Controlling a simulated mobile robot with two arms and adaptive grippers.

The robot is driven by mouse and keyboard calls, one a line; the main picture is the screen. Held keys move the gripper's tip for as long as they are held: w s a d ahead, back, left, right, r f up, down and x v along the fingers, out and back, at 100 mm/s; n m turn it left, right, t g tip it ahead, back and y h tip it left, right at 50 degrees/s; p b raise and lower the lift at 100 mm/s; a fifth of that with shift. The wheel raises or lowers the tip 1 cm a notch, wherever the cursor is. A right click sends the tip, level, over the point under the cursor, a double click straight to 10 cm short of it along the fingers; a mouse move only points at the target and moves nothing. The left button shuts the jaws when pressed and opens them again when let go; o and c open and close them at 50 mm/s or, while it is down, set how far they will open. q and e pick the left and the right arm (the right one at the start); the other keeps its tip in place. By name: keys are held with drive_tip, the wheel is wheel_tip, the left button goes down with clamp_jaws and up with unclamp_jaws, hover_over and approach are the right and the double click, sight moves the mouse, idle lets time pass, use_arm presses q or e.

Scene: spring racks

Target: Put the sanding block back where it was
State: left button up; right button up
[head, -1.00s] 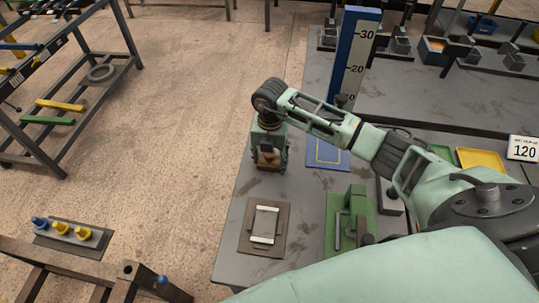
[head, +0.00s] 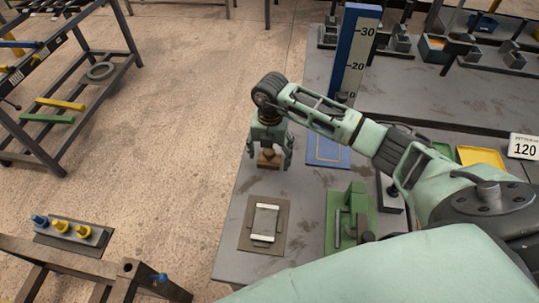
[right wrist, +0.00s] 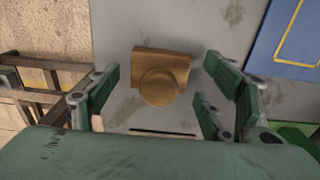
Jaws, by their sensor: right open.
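The sanding block (head: 268,159) is a brown wooden block with a round knob. It appears to rest on the grey bench near its left edge, beyond the dark square plate (head: 246,238). That plate carries a pale rectangular piece with light bars at its two ends. My right gripper (head: 269,152) is open above the block, with a finger on either side. In the right wrist view the block (right wrist: 160,72) lies between the spread green fingers, with gaps on both sides. My left gripper is out of view.
A green fixture (head: 353,215) stands to the right of the plate. A yellow tray (head: 480,157) lies further right. Open floor is left of the bench.

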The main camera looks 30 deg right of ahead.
sight(270, 151)
wheel_tip(270, 151, up, 10)
drive_tip(key=b, duration=0.3)
drive_tip(key=shift+f, duration=0.1)
drive_tip(key=shift+r, duration=0.7)
